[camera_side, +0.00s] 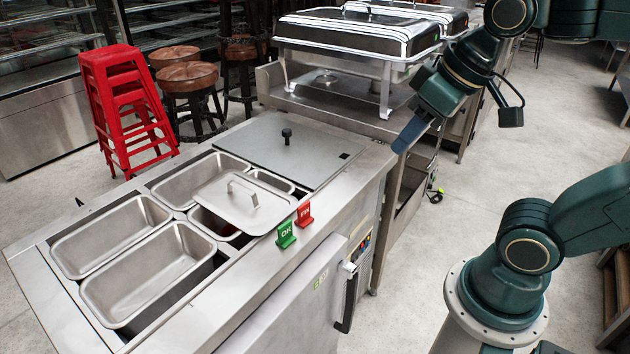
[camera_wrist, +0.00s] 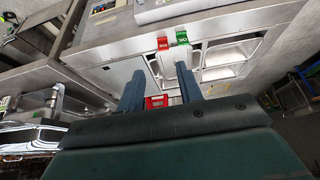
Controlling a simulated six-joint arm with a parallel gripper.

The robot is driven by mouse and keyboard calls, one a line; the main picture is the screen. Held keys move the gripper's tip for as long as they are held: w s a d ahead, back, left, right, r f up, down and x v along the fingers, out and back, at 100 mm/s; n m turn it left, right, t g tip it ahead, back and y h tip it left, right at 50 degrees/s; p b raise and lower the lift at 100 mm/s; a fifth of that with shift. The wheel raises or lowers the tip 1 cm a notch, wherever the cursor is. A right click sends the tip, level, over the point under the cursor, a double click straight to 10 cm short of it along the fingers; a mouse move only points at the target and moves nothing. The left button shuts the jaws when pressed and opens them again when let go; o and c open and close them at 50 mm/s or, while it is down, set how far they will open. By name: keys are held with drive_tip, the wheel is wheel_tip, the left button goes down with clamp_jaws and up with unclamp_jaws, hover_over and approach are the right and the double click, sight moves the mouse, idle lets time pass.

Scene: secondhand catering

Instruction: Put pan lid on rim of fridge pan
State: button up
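The pan lid (camera_side: 238,204), a flat steel plate with a bar handle, lies over the smaller pans in the fridge counter in the side view. It partly covers a pan (camera_side: 214,224) with dark red contents, which shows at its lower left edge. Another pan (camera_side: 271,181) shows behind it. I cannot tell whether the lid sits flat on a rim. My gripper (camera_side: 404,138) is up to the right of the counter, well apart from the lid. In the wrist view its two blue fingers (camera_wrist: 161,93) are spread with nothing held between them.
Larger empty steel pans (camera_side: 150,270) fill the counter's left end. A grey cover (camera_side: 287,150) with a black knob lies at the back. Green OK (camera_side: 286,234) and red (camera_side: 304,214) signs stand on the front edge. Chafing dishes (camera_side: 357,36) and red stools (camera_side: 122,105) stand behind.

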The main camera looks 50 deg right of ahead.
drive_tip(key=shift+s+f, duration=0.45)
drive_tip(key=shift+s, duration=0.2)
drive_tip(key=shift+s+f, duration=0.4)
drive_tip(key=shift+s, duration=0.25)
